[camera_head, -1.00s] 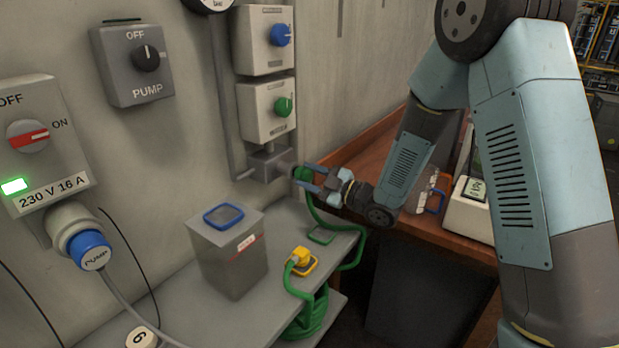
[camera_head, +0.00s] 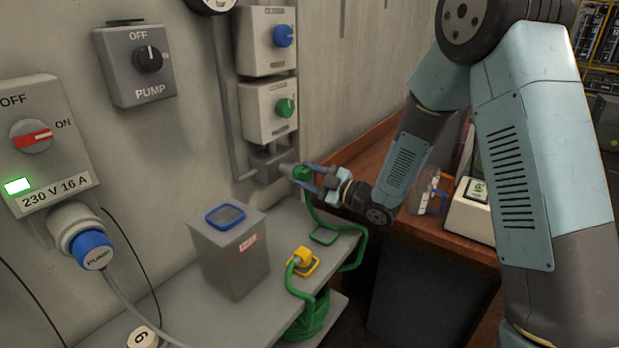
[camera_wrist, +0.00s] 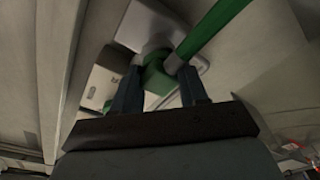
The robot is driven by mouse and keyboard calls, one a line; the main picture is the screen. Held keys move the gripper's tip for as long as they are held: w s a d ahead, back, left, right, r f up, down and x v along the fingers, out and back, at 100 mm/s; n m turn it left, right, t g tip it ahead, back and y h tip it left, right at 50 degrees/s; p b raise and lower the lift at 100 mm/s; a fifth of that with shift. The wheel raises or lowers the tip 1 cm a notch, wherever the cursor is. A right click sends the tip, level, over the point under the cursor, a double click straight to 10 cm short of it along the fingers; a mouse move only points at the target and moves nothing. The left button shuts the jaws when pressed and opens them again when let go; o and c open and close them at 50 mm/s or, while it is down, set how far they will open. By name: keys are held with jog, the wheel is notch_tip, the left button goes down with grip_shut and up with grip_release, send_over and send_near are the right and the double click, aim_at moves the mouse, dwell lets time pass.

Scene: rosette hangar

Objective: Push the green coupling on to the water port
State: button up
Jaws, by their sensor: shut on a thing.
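The green coupling (camera_head: 302,174) is between the fingers of my gripper (camera_head: 312,178), which is shut on it. A green hose hangs from it. The water port (camera_head: 286,168) is a grey stub on the right side of a grey pipe block (camera_head: 268,164), below the box with the green knob. The coupling is in line with the stub and right beside it; I cannot tell how far it sits on it. In the wrist view the green coupling (camera_wrist: 157,78) shows between the two fingertips, with a grey fitting (camera_wrist: 155,42) just beyond it.
A brown desk (camera_head: 375,150) with a white device (camera_head: 468,207) stands behind my arm. The wall is close on the left.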

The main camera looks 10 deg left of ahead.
jog(key=o, duration=1.1)
jog(key=v, duration=1.3)
jog(key=shift+d+f, duration=0.15)
jog(key=shift+d, duration=0.25)
